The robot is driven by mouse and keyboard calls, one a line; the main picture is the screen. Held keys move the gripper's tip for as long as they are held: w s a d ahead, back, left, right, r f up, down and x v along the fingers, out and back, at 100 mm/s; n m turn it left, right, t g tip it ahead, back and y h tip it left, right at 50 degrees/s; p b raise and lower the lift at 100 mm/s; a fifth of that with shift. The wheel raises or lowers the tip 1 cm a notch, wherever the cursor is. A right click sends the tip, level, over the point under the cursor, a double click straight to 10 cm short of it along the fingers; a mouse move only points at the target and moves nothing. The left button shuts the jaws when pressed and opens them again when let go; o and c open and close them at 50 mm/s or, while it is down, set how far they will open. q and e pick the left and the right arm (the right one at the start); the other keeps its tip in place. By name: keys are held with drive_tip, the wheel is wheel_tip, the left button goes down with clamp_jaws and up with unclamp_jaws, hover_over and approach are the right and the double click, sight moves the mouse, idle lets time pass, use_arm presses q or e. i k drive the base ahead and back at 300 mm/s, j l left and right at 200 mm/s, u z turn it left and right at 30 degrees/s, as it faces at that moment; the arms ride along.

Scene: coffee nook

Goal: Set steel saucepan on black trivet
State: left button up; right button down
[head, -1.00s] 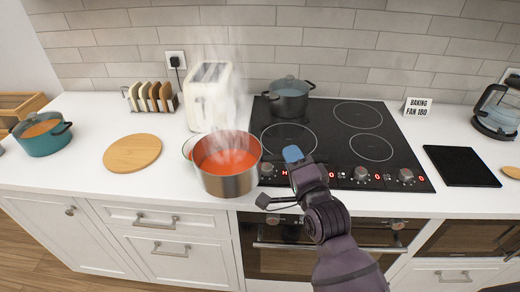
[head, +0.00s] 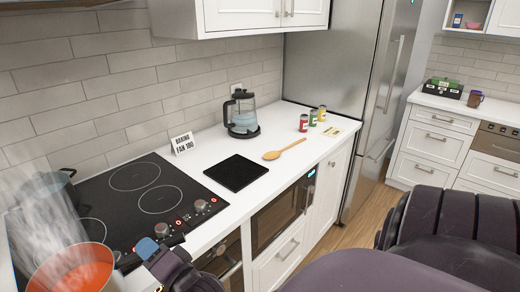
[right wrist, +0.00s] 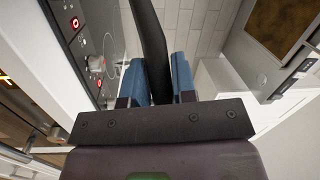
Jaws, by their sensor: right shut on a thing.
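The steel saucepan (head: 109,279), with orange-red steaming contents, is at the lower left of the head view, partly cut off by the frame. My right gripper (head: 152,248) is at its right side, shut on its dark handle, which runs between the blue-tipped fingers in the right wrist view (right wrist: 153,45). The saucepan overlaps the cooktop's front left in the picture; its base is hidden, so I cannot tell its height. The black trivet (head: 236,172), a flat square, lies bare on the white counter right of the cooktop. My left gripper is out of view.
The black cooktop (head: 140,200) carries a lidded pot (head: 48,186) at its back left, blurred by steam. A sign (head: 182,143) and a glass kettle (head: 243,117) stand behind the trivet. A wooden spoon (head: 285,149) and several small jars lie or stand farther right.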

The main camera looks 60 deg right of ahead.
sight(256, 170)
drive_tip(key=l+z, duration=0.1)
drive_tip(key=z, duration=0.7)
drive_tip(key=i+l, duration=0.25)
drive_tip(key=l, duration=0.2)
drive_tip(key=i+l, duration=0.25)
drive_tip(key=l, duration=0.15)
drive_tip(key=k+l+z, duration=0.05)
